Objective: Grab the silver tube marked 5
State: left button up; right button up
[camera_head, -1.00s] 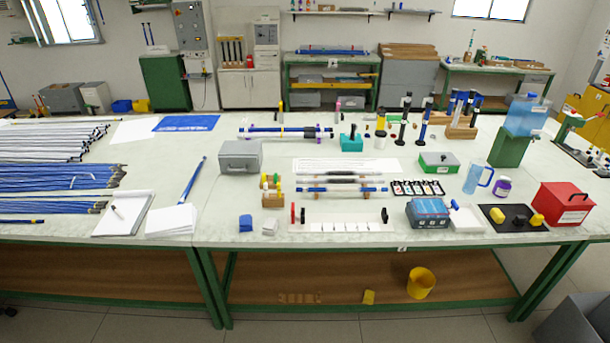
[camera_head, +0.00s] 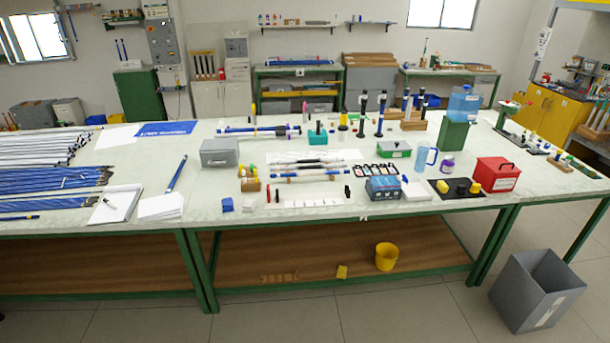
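No label reading 5 can be made out at this size. A bundle of white or silvery rods (camera_head: 38,148) lies at the far left of the long table (camera_head: 215,190). Blue rods (camera_head: 50,188) lie in front of it. In the middle, thin grey rods (camera_head: 308,169) lie side by side, with a blue rod (camera_head: 310,177) in front of them. Behind, a longer blue rod with dark bands (camera_head: 258,131) lies crosswise. Which of these is the silver tube is not clear. Neither of my grippers is in view.
A grey box (camera_head: 219,153), a notepad (camera_head: 116,203), a teal block (camera_head: 317,137), a blue device (camera_head: 382,189), a red case (camera_head: 497,174) and a water dispenser (camera_head: 463,105) crowd the table. A grey bin (camera_head: 520,300) stands on the floor at right.

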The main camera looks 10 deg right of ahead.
aim_at(341, 159)
jog(key=u, duration=0.3)
jog(key=k, duration=0.2)
jog(key=z, duration=1)
jog(key=i, duration=1.35)
jog(key=u, duration=0.65)
